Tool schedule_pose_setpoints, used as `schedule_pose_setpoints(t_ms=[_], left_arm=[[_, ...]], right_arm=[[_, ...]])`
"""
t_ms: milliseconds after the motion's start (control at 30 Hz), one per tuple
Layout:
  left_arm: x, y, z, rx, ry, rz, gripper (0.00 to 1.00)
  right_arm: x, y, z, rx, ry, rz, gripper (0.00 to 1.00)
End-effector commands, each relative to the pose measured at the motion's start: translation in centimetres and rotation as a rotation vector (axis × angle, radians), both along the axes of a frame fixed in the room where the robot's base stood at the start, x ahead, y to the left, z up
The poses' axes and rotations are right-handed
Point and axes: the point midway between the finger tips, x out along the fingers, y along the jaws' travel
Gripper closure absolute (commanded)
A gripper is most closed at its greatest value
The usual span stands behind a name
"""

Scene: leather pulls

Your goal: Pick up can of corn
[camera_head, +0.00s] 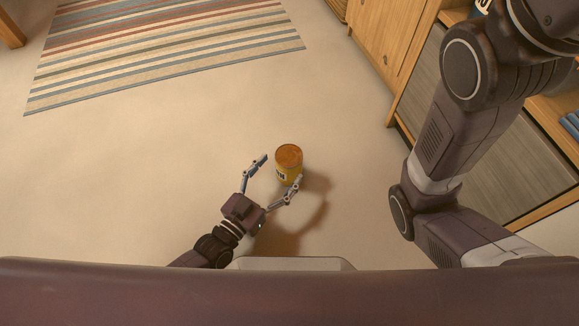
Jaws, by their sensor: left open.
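The can of corn (288,162) is a small yellow can with an orange-brown top and dark lettering on its side. It stands upright on the pale floor, near the middle of the head view. My left gripper (279,172) is open, with one finger to the left of the can and the other in front of the can's lower right side. I cannot tell whether either finger touches the can. My right arm rises on the right side of the view, and its gripper is out of view.
A striped rug (165,50) lies on the floor at the upper left. A wooden cabinet (385,40) and a grey-fronted unit (500,150) stand along the right. A wooden leg (10,30) shows at the top left corner. The floor around the can is clear.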

Motion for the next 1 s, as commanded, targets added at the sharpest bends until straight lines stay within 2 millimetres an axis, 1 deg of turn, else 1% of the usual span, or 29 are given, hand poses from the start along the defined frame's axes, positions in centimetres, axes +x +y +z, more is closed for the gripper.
schedule_pose_setpoints(t_ms=[33, 100, 300, 433, 667, 1000], left_arm=[[0.5, -0.3, -0.4, -0.002, -0.002, 0.001, 0.27], [1.2, -0.8, -0.4, -0.003, -0.003, 0.0, 0.27], [3.2, -2.1, -0.2, -0.002, -0.002, 0.0, 0.27], [3.8, -2.5, 0.0, -0.001, -0.001, 0.0, 0.27], [3.9, -2.6, 0.1, 0.0, 0.0, -0.001, 0.27], [3.8, -2.6, 0.1, 0.001, 0.001, -0.001, 0.65]], right_arm=[[0.0, 0.0, -0.9, 0.0, 0.0, 0.0, 1.0], [0.0, 0.0, -1.9, 0.0, 0.0, 0.0, 1.0], [0.0, 0.0, -3.7, 0.0, 0.0, 0.0, 1.0], [0.0, 0.0, -4.0, 0.0, 0.0, 0.0, 1.0], [0.0, 0.0, -3.8, -0.001, 0.0, 0.0, 1.0], [0.0, 0.0, -3.8, -0.001, -0.001, 0.0, 1.0]])
